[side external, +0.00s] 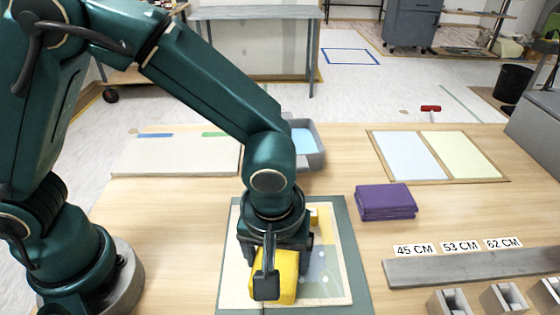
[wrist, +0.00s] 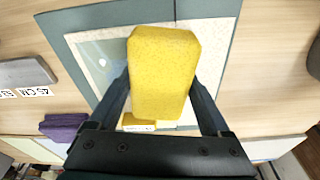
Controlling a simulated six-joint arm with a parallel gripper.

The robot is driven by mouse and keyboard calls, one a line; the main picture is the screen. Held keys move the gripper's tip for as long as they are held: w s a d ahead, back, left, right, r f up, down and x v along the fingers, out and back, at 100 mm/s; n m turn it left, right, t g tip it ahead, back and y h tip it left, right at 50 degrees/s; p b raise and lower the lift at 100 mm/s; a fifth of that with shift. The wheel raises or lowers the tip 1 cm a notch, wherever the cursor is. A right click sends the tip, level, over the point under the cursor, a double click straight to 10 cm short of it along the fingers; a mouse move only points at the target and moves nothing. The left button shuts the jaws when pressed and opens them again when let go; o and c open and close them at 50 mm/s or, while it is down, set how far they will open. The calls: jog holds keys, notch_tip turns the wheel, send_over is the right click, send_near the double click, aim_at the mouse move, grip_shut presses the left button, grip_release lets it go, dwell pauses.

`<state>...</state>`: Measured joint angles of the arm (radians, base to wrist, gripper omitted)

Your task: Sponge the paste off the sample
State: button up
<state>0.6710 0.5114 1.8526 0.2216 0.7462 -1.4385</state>
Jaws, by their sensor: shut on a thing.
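My gripper (side external: 268,265) is shut on a yellow sponge (side external: 286,284), held over the sample. In the wrist view the sponge (wrist: 163,70) sits between the two fingers of my gripper (wrist: 163,92). The sample (side external: 235,262) is a pale cream sheet on a grey-green mat (side external: 352,262); it also shows in the wrist view (wrist: 213,50). A bluish patch with white spots, seemingly paste (side external: 325,262), shows on the sample right of the sponge. I cannot tell whether the sponge touches the sheet. A small yellow block (side external: 313,216) lies at the sample's far side.
A folded purple cloth (side external: 385,202) lies right of the mat. A grey tub of blue water (side external: 318,150) stands behind my arm. A two-colour board (side external: 432,156) lies at back right. A grey labelled bar (side external: 470,267) and several grey holders (side external: 503,298) are at front right.

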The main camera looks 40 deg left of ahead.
aim_at(340, 266)
jog(key=w+d, duration=0.6)
jog(key=shift+w+d, duration=0.2)
jog(key=shift+d, duration=0.05)
jog(key=shift+w+d+r, duration=0.15)
jog(key=shift+w+d, duration=0.1)
notch_tip(340, 266, up, 8)
jog(key=shift+s+a, duration=0.1)
